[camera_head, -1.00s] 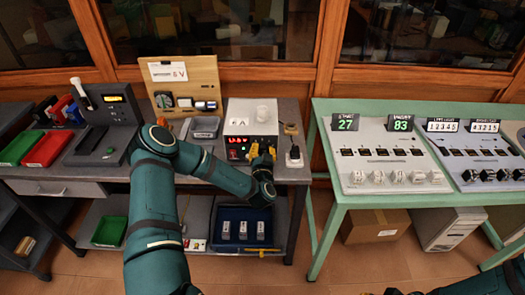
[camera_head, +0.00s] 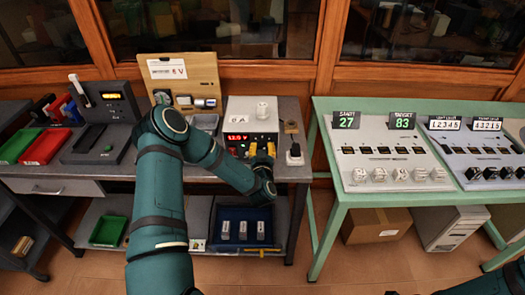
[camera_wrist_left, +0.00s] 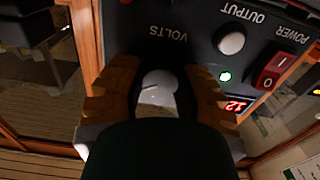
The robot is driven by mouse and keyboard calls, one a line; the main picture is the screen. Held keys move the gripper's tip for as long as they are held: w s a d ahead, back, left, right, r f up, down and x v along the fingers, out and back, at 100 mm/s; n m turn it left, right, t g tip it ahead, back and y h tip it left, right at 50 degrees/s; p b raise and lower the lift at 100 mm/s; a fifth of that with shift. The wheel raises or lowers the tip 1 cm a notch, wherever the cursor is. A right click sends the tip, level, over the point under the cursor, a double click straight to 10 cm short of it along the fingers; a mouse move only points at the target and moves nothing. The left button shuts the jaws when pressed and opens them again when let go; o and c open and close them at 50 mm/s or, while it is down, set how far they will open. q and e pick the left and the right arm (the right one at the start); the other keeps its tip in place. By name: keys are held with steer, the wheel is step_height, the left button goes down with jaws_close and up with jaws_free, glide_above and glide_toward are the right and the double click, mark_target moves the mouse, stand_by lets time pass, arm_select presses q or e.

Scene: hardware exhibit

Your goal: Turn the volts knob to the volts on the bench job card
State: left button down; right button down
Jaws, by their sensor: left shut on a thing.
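The grey power supply (camera_head: 252,112) stands on the dark bench, its red display (camera_head: 237,122) reading about 12; the last digits are hard to read. The wrist view also shows the red display (camera_wrist_left: 238,103), partly hidden. The pale volts knob (camera_wrist_left: 160,82) sits under the upside-down word VOLTS. My left gripper (camera_wrist_left: 158,90) has its orange fingers on either side of the knob, shut on it. In the head view the left gripper (camera_head: 262,155) covers the knob. A white card (camera_head: 167,68) on the wooden board ends in V; its number is unclear. My right gripper is out of view.
An output button (camera_wrist_left: 231,40), a lit green lamp (camera_wrist_left: 225,76) and a red power switch (camera_wrist_left: 275,70) lie close to the fingers. A black plug (camera_head: 294,152) stands to the right. A green table (camera_head: 335,190) with counter panels stands farther right.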

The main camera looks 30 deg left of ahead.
arm_select(q)
steer(key=n+b, duration=0.3)
steer(key=n, duration=0.3)
steer(key=shift+n+b, duration=0.3)
steer(key=shift+b, duration=0.05)
steer(key=shift+a+r+n+b, duration=0.1)
steer(key=shift+n+b, duration=0.55)
steer(key=shift+n, duration=0.55)
steer(key=shift+n+b, duration=0.45)
steer(key=shift+n, duration=0.65)
steer(key=shift+r, duration=0.1)
steer(key=c, duration=0.6)
jaws_free()
